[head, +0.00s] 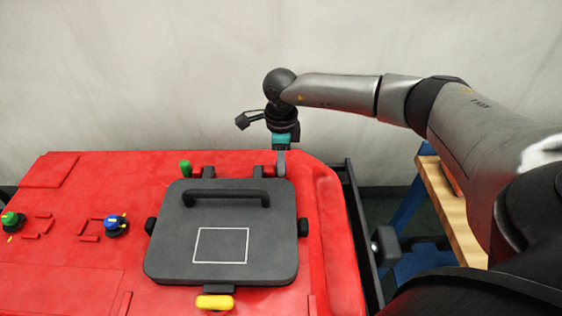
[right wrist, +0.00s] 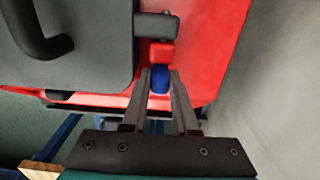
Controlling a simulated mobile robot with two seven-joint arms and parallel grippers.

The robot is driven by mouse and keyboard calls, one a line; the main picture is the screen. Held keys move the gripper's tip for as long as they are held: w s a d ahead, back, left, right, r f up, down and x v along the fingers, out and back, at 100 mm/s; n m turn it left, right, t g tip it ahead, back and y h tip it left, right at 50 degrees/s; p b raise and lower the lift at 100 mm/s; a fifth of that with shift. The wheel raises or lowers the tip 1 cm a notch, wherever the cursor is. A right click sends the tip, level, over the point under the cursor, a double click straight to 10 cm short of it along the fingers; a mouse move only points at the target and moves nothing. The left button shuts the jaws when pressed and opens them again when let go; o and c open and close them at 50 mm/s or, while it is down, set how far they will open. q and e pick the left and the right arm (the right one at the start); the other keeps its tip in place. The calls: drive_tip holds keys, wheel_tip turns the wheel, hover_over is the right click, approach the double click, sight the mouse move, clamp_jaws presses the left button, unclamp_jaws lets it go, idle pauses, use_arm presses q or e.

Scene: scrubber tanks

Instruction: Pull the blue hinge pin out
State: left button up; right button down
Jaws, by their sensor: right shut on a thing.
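The blue hinge pin (right wrist: 160,80) shows in the right wrist view as a blue head beside a red hinge block (right wrist: 163,53) and the dark lid hinge arm (right wrist: 155,25). My right gripper (right wrist: 160,72) is shut on the blue head, one finger on each side. How far the pin sits in the hinge cannot be seen. In the head view my right gripper (head: 281,160) points down at the lid's far right hinge and hides the pin. The dark lid (head: 165,240) lies closed on the red tank. My left gripper is not in view.
A green pin (head: 185,168) stands at the lid's far left hinge. A yellow latch (head: 214,302) is at the lid's near edge. A blue knob (head: 116,225) and a green knob (head: 12,220) are to the left. A pale wall (head: 150,70) stands behind the tank.

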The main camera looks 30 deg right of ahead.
drive_tip(key=shift+s+d+p, duration=0.25)
drive_tip(key=shift+s+d, duration=0.25)
drive_tip(key=shift+d, duration=0.35)
drive_tip(key=shift+s+d+p, duration=0.2)
drive_tip(key=shift+s+d, duration=0.3)
drive_tip(key=shift+d, duration=0.35)
drive_tip(key=c, duration=1)
unclamp_jaws()
drive_tip(key=shift+d, duration=0.1)
drive_tip(key=shift+o, duration=0.2)
drive_tip(key=shift+r, duration=0.1)
drive_tip(key=shift+r, duration=0.3)
wheel_tip(320, 180, up, 15)
drive_tip(key=p, duration=0.1)
drive_tip(key=shift+f, duration=0.2)
